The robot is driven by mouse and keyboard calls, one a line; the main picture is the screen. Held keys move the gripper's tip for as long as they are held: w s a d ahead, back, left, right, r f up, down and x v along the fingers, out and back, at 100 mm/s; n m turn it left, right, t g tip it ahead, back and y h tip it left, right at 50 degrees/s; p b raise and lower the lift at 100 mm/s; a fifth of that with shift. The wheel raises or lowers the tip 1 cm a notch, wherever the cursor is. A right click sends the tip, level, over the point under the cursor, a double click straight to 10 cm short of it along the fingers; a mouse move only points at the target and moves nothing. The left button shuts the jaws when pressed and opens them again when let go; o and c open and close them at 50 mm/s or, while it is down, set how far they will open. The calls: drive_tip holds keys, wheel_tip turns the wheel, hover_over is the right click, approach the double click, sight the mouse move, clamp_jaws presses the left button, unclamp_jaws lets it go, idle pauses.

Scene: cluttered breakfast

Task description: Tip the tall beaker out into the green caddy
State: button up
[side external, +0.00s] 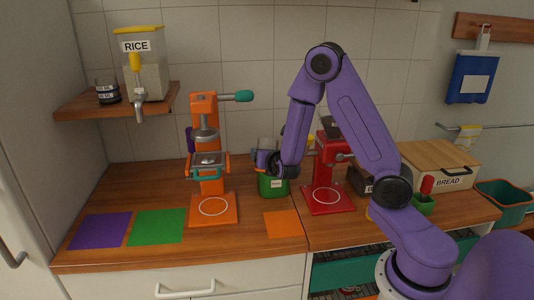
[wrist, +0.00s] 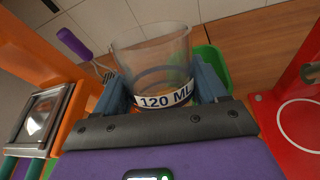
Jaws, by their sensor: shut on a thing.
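My gripper (side external: 266,161) is shut on a clear beaker labelled 120 ML (wrist: 155,60), with one finger on each side of it. The beaker's open rim is at the top in the wrist view. An orange-brown tint shows through its lower part; I cannot tell whether this is contents or background. In the side view the beaker (side external: 267,144) is small and partly hidden, and looks roughly upright. The green caddy (side external: 273,188) stands on the counter just below my gripper, with a pale label on its front. Part of its rim (wrist: 212,62) shows behind the beaker in the wrist view.
An orange press-like machine (side external: 212,204) stands left of the caddy and a red one (side external: 327,197) right of it, both close. Purple (side external: 99,231), green (side external: 156,226) and orange (side external: 282,223) mats lie on the counter. A bread box (side external: 450,181) is at right.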

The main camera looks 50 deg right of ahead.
drive_tip(key=shift+a+r+y, duration=0.1)
drive_tip(key=shift+y, duration=0.2)
drive_tip(key=shift+s+a+f+m+g+y, duration=0.15)
drive_tip(key=shift+f+m+g+y, duration=0.3)
drive_tip(key=shift+f+g, duration=0.45)
drive_tip(key=y, duration=0.1)
drive_tip(key=f+m+g+y, duration=0.1)
drive_tip(key=y, duration=0.1)
drive_tip(key=shift+a+f, duration=0.15)
drive_tip(key=shift+f, duration=0.1)
drive_tip(key=shift+r+m+g+y, duration=0.1)
drive_tip(key=shift+m+g+y, duration=0.2)
drive_tip(key=shift+y, duration=0.25)
drive_tip(key=shift+a, duration=0.1)
drive_tip(key=shift+g+y, duration=0.3)
drive_tip(key=shift+y, duration=0.1)
drive_tip(key=shift+m+y, duration=0.25)
drive_tip(key=shift+y, duration=0.05)
